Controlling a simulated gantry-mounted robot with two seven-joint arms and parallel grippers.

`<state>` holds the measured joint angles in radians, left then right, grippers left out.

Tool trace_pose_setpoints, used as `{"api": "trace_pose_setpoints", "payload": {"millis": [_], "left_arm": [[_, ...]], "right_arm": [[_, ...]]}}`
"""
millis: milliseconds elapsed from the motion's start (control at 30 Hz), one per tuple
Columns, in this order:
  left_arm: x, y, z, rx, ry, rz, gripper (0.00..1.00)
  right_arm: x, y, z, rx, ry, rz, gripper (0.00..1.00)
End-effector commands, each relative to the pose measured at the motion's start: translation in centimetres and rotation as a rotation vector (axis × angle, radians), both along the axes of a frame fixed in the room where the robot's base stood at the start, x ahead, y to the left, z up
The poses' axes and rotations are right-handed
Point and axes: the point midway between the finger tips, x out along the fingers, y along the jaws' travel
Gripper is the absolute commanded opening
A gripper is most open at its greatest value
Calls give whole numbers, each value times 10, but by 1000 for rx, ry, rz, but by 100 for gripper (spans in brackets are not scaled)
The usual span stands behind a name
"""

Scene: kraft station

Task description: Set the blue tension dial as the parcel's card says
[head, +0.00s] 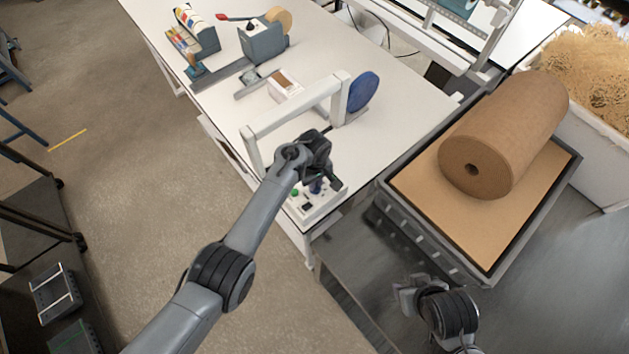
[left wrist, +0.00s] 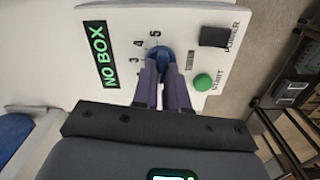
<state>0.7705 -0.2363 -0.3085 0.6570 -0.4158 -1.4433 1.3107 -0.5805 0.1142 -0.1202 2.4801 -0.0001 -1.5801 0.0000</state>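The white strapping machine's control panel shows in the left wrist view, with the blue tension dial (left wrist: 159,57) beside the numbers 3, 4 and 5. My left gripper (left wrist: 160,72) has its fingers close together at the dial, one on each side of its grip, and looks shut on it. In the head view my left gripper (head: 318,178) is low over the panel (head: 307,205) and hides most of it. A small brown and white parcel (head: 285,86) lies behind the machine's arch; its card is too small to read. My right gripper (head: 408,296) is low at the right; its fingers are unclear.
The panel has a green START button (left wrist: 203,82), a black POWER switch (left wrist: 214,37) and a display (left wrist: 95,55) reading NO BOX. The white arch (head: 300,106) and blue reel (head: 363,92) stand close by. A kraft paper roll (head: 515,125) lies on the right.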

Motion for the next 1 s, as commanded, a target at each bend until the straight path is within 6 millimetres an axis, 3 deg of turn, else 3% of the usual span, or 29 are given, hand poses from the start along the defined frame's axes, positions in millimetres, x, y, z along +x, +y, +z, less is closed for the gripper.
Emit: {"api": "trace_pose_setpoints", "payload": {"millis": [467,1000], "left_arm": [[0,0,1,1,0,-72,0],[0,-2,1,1,2,-521,0]], "right_arm": [[0,-1,3,-5,0,4,43],[0,-2,13,-10,1,6,43]]}}
